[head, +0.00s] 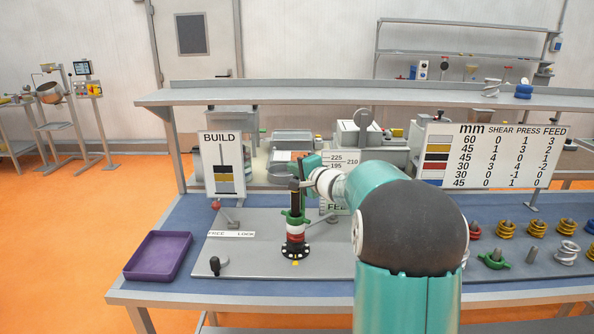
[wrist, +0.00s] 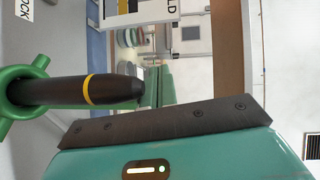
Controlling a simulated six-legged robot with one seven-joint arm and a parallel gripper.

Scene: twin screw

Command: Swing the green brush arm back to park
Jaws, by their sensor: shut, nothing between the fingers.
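A black post (head: 295,200) stands upright on the grey plate, with a green lugged collar (head: 296,218) around it above red and white rings. In the wrist view the post (wrist: 110,90) lies sideways with a yellow band, and the green collar (wrist: 25,92) is around it at the left. My gripper (head: 306,168) is shut and empty, close by the post's top. Its teal body and dark bolted plate (wrist: 170,120) fill the lower wrist view. I cannot surely pick out a green brush arm; a blurred green shape shows beyond the post tip in the wrist view.
A purple tray (head: 158,257) is at the left. A red-knobbed lever (head: 217,206) and a black knob (head: 214,265) stand on the plate. The BUILD sign (head: 221,165) is behind. Springs and a green collar (head: 494,259) lie at the right. My arm hides the middle right.

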